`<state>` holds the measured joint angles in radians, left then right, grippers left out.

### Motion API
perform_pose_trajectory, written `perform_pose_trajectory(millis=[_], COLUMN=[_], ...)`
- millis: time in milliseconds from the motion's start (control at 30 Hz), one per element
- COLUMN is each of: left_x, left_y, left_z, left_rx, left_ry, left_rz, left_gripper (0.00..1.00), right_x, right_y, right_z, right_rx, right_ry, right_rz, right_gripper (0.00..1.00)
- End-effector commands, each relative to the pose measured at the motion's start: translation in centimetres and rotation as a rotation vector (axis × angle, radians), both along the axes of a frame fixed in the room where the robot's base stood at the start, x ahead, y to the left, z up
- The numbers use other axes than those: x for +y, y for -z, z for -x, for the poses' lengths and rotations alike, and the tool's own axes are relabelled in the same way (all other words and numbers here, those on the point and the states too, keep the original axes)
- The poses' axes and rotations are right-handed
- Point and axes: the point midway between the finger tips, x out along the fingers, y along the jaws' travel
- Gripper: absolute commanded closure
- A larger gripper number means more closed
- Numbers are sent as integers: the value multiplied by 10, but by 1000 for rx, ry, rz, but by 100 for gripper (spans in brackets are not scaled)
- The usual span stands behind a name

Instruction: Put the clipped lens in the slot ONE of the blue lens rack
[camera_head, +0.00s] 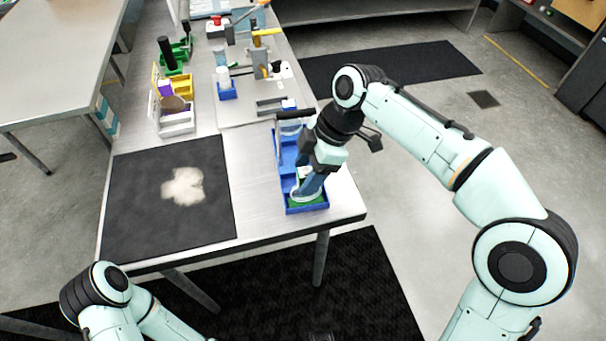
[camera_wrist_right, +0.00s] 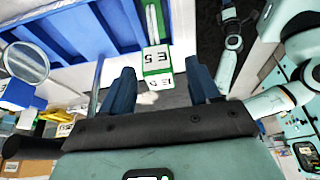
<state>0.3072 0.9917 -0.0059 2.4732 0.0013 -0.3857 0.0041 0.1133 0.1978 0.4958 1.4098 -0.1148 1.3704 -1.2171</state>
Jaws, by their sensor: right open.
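The blue lens rack (camera_head: 281,150) stands along the right side of the table, and its blue dividers (camera_wrist_right: 85,35) fill the upper left of the right wrist view. My right gripper (camera_head: 308,186) is low over the rack's near end, pointing down, with its fingers (camera_wrist_right: 162,74) apart. A green-and-white piece marked E5 (camera_wrist_right: 157,60) shows beyond and between the fingertips; I see no finger closed on it. A round clear lens (camera_wrist_right: 25,62) shows at the left of the wrist view. I cannot tell which one is the clipped lens. Slot numbers are not readable. My left gripper is out of view.
A black mat (camera_head: 130,190) with a pale cloth (camera_head: 184,186) lies left of the rack. Farther back are a white divided holder (camera_head: 178,122), a small blue tray (camera_head: 227,91) and a stand (camera_head: 260,60). The table's front edge is close to the rack.

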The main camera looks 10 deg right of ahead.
Motion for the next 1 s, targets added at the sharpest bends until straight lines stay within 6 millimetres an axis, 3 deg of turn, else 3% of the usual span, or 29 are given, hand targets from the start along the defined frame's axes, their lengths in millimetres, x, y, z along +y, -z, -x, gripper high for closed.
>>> perform_pose_trajectory(millis=[200,400,600,1000], left_x=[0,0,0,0], left_y=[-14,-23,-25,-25], left_z=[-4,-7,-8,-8], left_rx=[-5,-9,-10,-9], left_ry=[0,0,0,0], left_rz=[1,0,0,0], left_gripper=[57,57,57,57], right_x=[-19,-31,-36,-36], right_y=[-48,-78,-87,-87], right_z=[0,1,2,2], right_rx=[-4,-3,0,0], right_ry=[1,0,-1,-1], right_rz=[-1,0,0,1], right_gripper=[39,39,39,39])
